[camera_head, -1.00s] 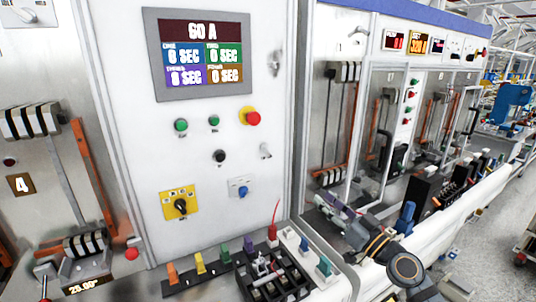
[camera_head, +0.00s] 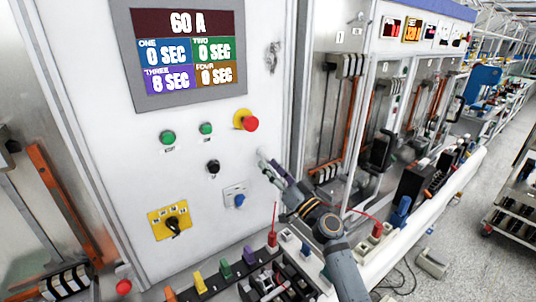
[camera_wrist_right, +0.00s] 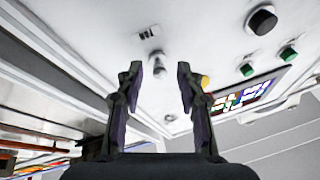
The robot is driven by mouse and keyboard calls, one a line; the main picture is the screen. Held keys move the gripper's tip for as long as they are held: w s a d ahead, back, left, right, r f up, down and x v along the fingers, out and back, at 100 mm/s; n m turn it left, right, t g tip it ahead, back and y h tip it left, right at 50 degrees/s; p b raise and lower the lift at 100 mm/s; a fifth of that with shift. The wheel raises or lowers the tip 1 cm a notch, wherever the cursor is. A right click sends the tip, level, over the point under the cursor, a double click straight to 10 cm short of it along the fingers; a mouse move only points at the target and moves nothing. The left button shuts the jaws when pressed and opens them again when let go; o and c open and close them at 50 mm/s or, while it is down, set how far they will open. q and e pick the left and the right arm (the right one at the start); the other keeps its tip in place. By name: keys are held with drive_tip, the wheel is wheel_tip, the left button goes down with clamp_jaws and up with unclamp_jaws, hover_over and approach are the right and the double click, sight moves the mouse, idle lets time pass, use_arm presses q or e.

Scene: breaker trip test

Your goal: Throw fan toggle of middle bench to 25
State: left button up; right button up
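The middle bench's tall white panel (camera_head: 90,60) fills the left half of the head view. A small silver toggle (camera_wrist_right: 158,62) stands out from the panel in the right wrist view, beyond and between the fingertips. In the head view its spot, right of the black knob (camera_head: 213,167) and below the red button (camera_head: 250,124), is covered by my right gripper (camera_head: 267,160). My right gripper is open; its two dark fingers show apart in the right wrist view (camera_wrist_right: 159,85). I cannot tell whether they touch the toggle. My left gripper is not in view.
Green buttons (camera_head: 168,138), a yellow rotary switch (camera_head: 171,223) and a blue button (camera_head: 239,200) sit on the panel, below a display (camera_head: 190,55) reading 60 A. Coloured clips and a red-wired terminal (camera_head: 272,239) line the bench below. Another bench stands right.

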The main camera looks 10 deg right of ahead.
drive_tip(key=shift+w+a+r, duration=0.2)
drive_tip(key=shift+w+r, duration=0.3)
drive_tip(key=shift+w, duration=0.05)
drive_tip(key=shift+w+f, duration=0.1)
drive_tip(key=shift+a, duration=0.1)
drive_tip(key=shift+c, duration=0.7)
clamp_jaws()
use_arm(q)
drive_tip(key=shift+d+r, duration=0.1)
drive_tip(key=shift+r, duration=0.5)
